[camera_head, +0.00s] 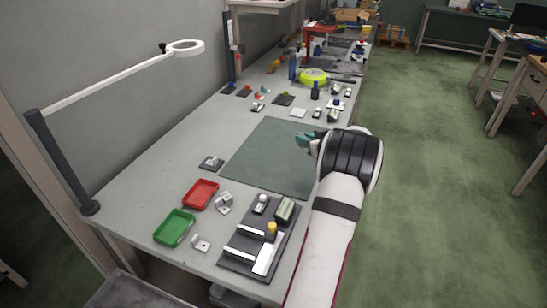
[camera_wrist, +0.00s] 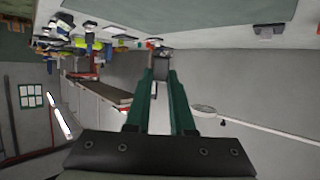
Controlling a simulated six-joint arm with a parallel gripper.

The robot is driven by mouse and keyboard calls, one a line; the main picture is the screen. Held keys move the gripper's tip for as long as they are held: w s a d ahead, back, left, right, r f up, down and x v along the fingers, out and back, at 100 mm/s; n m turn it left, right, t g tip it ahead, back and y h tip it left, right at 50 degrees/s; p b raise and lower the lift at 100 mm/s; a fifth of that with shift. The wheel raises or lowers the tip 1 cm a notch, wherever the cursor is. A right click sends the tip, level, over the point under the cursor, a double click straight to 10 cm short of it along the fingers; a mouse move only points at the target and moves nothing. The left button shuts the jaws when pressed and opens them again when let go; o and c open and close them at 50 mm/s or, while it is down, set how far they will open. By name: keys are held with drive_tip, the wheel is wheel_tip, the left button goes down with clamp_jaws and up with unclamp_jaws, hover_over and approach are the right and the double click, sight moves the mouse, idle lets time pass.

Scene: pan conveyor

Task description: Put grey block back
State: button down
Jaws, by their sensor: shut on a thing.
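My gripper (camera_head: 302,139) has teal-green fingers and is above the dark green mat, towards its right side. In the wrist view my gripper (camera_wrist: 161,78) is shut on a small grey block (camera_wrist: 161,66) at its fingertips. In the head view the block is too small or hidden to make out. A small dark base with a grey piece on it (camera_head: 211,162) sits on the bench left of the mat. I cannot tell the block's original place.
The green mat (camera_head: 262,155) is bare. A red tray (camera_head: 200,193), a green tray (camera_head: 174,228), grey brackets (camera_head: 224,203) and a black fixture board (camera_head: 236,247) are at the near end. Several small parts and a yellow-green ring (camera_head: 314,76) lie farther back. A white lamp arm (camera_head: 110,80) overhangs the left.

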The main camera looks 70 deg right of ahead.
hover_over(276, 162)
wheel_tip(276, 162, down, 6)
drive_tip(key=shift+s+a, duration=0.1)
drive_tip(key=shift+f, duration=1.9)
drive_tip(key=shift+f, duration=0.1)
